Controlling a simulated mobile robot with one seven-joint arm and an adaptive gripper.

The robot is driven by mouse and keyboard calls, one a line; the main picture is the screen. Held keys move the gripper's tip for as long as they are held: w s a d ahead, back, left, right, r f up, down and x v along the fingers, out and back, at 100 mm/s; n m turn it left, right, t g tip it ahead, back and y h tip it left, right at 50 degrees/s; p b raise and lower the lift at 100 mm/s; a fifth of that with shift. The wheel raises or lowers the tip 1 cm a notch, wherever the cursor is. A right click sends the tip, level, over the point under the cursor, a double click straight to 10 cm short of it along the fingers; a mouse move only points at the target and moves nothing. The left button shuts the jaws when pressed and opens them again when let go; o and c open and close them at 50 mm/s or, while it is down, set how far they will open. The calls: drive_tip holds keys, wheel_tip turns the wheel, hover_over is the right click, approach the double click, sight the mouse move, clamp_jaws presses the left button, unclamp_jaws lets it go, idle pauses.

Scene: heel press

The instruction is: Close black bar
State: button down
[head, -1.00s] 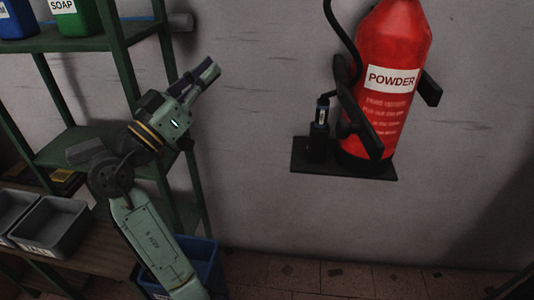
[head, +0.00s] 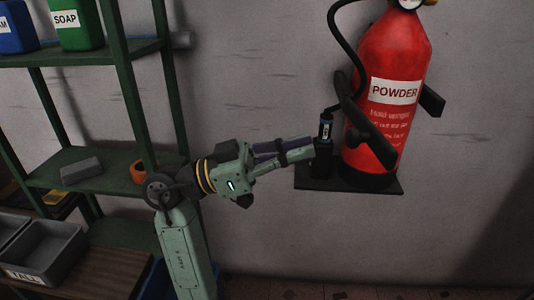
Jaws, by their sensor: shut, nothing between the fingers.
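The black bar (head: 372,138) slants down across the front of the red extinguisher (head: 402,58), which carries a POWDER label. Its lower end sticks out in front of the cylinder. A small upright black post (head: 326,130) stands to the bar's left on the black shelf plate (head: 350,186). My gripper (head: 308,152) is shut and empty, pointing right. Its tips overlap the left edge of the post's lower block in the picture; I cannot tell whether they touch. The tips are left of the bar and apart from it.
A green shelf rack (head: 90,182) stands at left, with a green SOAP container (head: 78,25) and a blue container (head: 15,28) on top. Grey bins (head: 50,250) sit lower left. A black hose (head: 340,50) curves above the post. The wall below the plate is clear.

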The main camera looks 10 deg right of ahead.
drive_tip(key=shift+p+x, duration=0.4)
drive_tip(key=shift+x, duration=1.9)
drive_tip(key=shift+d, duration=0.1)
